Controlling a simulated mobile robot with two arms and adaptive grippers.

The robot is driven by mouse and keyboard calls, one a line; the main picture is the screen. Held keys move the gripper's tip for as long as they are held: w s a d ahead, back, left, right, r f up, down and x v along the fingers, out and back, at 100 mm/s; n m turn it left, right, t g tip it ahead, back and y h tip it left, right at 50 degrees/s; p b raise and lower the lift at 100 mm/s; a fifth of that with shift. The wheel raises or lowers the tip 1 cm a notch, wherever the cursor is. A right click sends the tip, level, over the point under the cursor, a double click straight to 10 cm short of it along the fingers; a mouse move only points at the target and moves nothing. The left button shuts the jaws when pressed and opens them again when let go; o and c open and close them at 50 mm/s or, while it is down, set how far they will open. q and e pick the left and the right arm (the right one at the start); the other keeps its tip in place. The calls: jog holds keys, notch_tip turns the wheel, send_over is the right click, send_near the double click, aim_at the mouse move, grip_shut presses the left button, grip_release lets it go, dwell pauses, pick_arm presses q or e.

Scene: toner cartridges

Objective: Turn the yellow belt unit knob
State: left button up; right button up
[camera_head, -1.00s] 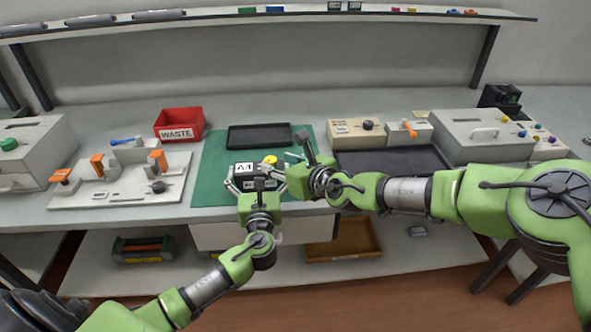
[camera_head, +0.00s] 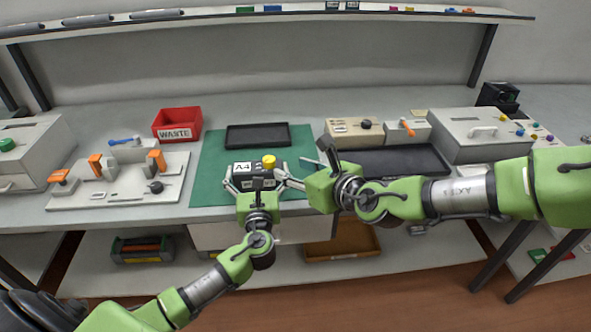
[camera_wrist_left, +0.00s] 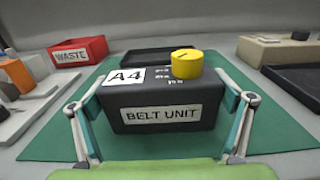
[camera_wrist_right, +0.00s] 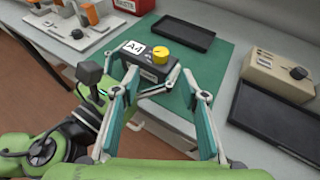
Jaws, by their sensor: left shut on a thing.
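The belt unit is a dark box on the green mat, with an A4 label and a BELT UNIT label; its front shows in the left wrist view (camera_wrist_left: 160,118). The yellow knob (camera_head: 268,161) sits on its top, and also shows in the left wrist view (camera_wrist_left: 187,64). My left gripper (camera_head: 256,178) is shut on the belt unit, one finger at each side. My right gripper (camera_wrist_right: 160,98) is open and empty, just to the right of the belt unit; its fingers are spread in the right wrist view, with the unit and knob (camera_wrist_right: 160,54) beyond them.
A black tray (camera_head: 258,136) lies behind the unit on the mat (camera_head: 215,155). A red WASTE bin (camera_head: 177,124) and a white board with orange handles (camera_head: 120,193) are left. Beige boxes (camera_head: 355,131) and a larger black tray (camera_head: 437,158) are right.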

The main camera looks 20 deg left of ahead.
aim_at(270, 160)
jog(key=shift+w+d+f, duration=0.1)
jog(key=shift+w+d, duration=0.1)
dwell(0.4)
jog(key=shift+x, duration=6)
jog(key=shift+s, duration=0.1)
jog(key=shift+c, duration=0.5)
jog(key=shift+a, duration=0.1)
jog(key=c, duration=1)
